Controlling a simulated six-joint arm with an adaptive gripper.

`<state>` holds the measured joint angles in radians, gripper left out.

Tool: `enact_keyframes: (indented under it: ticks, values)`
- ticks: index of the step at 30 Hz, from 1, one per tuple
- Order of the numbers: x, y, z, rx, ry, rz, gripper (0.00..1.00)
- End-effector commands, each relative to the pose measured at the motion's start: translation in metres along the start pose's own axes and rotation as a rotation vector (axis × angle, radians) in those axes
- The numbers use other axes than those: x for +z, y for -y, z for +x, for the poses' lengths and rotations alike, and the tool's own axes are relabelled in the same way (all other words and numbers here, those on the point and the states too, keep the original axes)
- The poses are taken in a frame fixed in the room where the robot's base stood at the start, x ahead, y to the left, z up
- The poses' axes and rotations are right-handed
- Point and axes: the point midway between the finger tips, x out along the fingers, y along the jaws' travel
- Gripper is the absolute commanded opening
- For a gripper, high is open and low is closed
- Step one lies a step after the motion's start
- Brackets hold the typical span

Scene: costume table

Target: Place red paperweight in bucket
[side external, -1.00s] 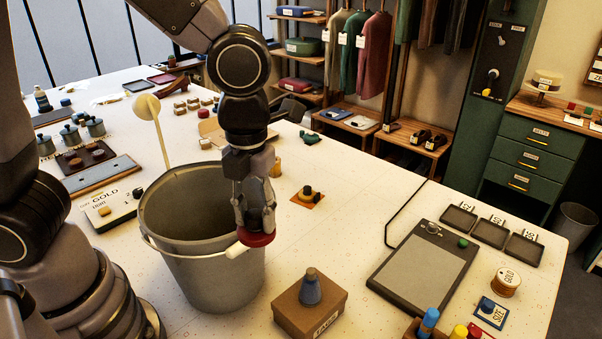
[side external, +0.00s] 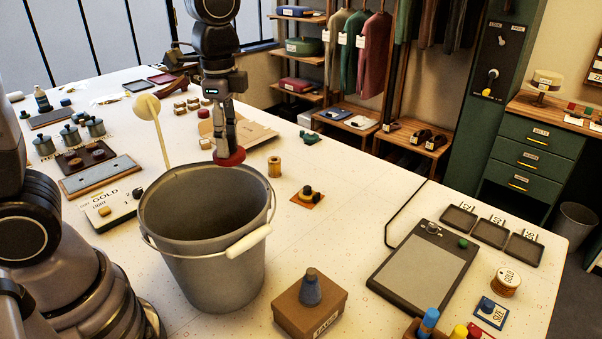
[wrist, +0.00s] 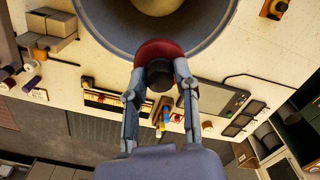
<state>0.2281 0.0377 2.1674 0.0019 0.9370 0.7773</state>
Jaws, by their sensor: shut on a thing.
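The red paperweight (side external: 229,157) hangs in my gripper (side external: 224,146), which is shut on it. In the side external view it shows above the bucket's far rim. The wrist view shows the red disc (wrist: 152,50) with its dark knob (wrist: 159,75) between my two fingers (wrist: 160,88). There the disc overlaps the bucket's edge (wrist: 205,40). The grey bucket (side external: 210,275) stands upright on the table with its white handle grip (side external: 249,241) at the front right. I see no object on the visible part of the bucket's inside.
A cream round paddle on a stick (side external: 147,108) rises behind the bucket's left. A brown box with a grey cone (side external: 310,310) stands front right. A brass spool (side external: 274,167) and an orange piece (side external: 307,197) lie to the right. The table between them and the dark tablet (side external: 424,265) is mostly clear.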

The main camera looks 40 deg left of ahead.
Motion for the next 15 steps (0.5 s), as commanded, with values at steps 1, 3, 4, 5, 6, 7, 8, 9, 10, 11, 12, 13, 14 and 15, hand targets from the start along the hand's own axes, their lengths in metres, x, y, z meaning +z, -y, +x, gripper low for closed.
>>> enact_keyframes:
  ticks: [1, 3, 4, 5, 6, 7, 8, 9, 10, 11, 12, 13, 14, 15]
  values:
    - [0.010, 0.009, 0.000, -0.001, -0.001, -0.146, 0.00]
    - [0.022, 0.018, 0.000, -0.001, 0.000, -0.359, 0.00]
    - [0.027, 0.022, 0.000, -0.001, 0.000, -0.446, 0.00]
    - [0.032, 0.026, 0.000, -0.001, 0.000, -0.533, 0.00]
    - [0.039, 0.030, 0.000, -0.001, 0.000, -0.641, 0.00]
    - [0.043, 0.033, 0.000, -0.001, 0.000, -0.715, 0.00]
    - [0.048, 0.035, 0.000, -0.001, 0.000, -0.788, 0.00]
    - [0.053, 0.038, 0.000, -0.001, 0.000, -0.875, 0.00]
    - [0.057, 0.040, 0.000, -0.001, 0.000, -0.936, 0.00]
    - [0.061, 0.042, 0.000, -0.001, 0.000, -0.992, 0.00]
    - [0.065, 0.044, 0.000, -0.001, 0.000, -1.062, 0.00]
    - [0.068, 0.046, 0.000, -0.001, 0.000, -1.109, 0.00]
    - [0.071, 0.047, 0.000, -0.001, 0.000, -1.157, 0.00]
    - [0.075, 0.049, 0.000, -0.001, 0.001, -1.213, 0.00]
